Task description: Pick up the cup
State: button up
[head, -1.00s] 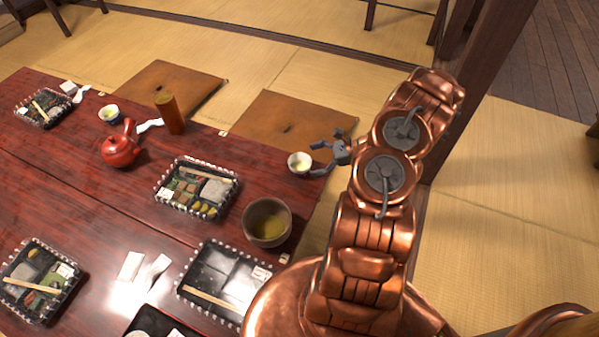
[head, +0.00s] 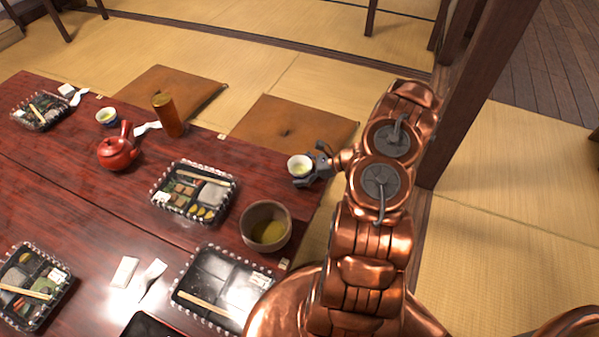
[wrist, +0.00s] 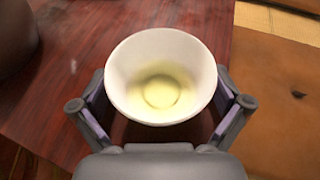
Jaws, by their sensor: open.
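A small white cup (head: 300,166) with pale yellow-green liquid stands upright near the table's right edge. My gripper (head: 310,168) reaches in from the right at the cup's level. In the wrist view the cup (wrist: 160,78) sits between the two open fingers of my gripper (wrist: 162,112), one on each side. The cup's rim hides the fingertips, so I cannot tell whether they touch its wall.
A large brown bowl (head: 266,226) stands close to the cup, toward the front left. A bento tray (head: 194,193), a red teapot (head: 117,153) and a brown cylinder (head: 168,115) are farther left. Cushions (head: 294,127) lie beyond the table (head: 255,163).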

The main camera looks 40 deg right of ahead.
jog(key=c, duration=1.2)
jog(key=shift+w+r, duration=0.1)
jog(key=shift+c, duration=0.2)
